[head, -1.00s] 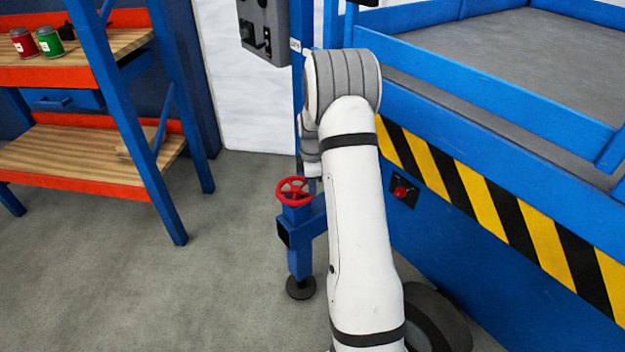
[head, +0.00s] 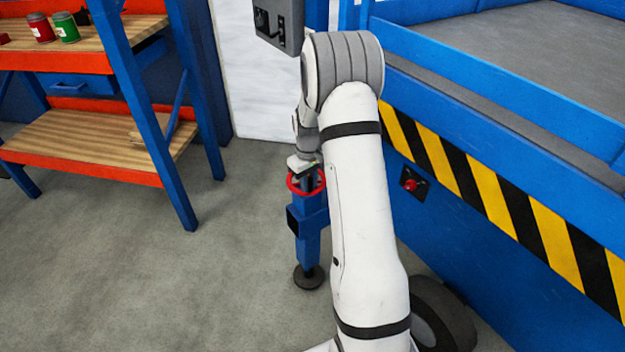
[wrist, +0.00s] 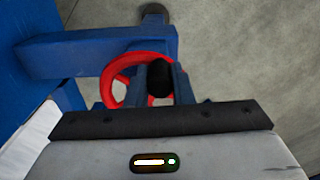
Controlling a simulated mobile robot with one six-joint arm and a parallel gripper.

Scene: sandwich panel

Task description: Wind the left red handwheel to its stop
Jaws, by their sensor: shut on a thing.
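The red handwheel (head: 291,184) sits on top of a blue leg post (head: 310,240) with a dark round foot, left of the blue platform. My gripper (head: 306,166) is down at the wheel from above, largely behind my own arm in the head view. In the wrist view, the wheel's red rim (wrist: 107,84) shows left of and between the fingers of my gripper (wrist: 160,80). The gripper is shut on the wheel. A dark round part shows between the fingers, and the exact contact is hidden.
The blue platform (head: 480,260) with a striped edge and a red button (head: 410,185) stands close on the right. A shelf rack (head: 90,150) with tins stands at the left. A grey control box (head: 278,22) hangs above. The floor between is clear.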

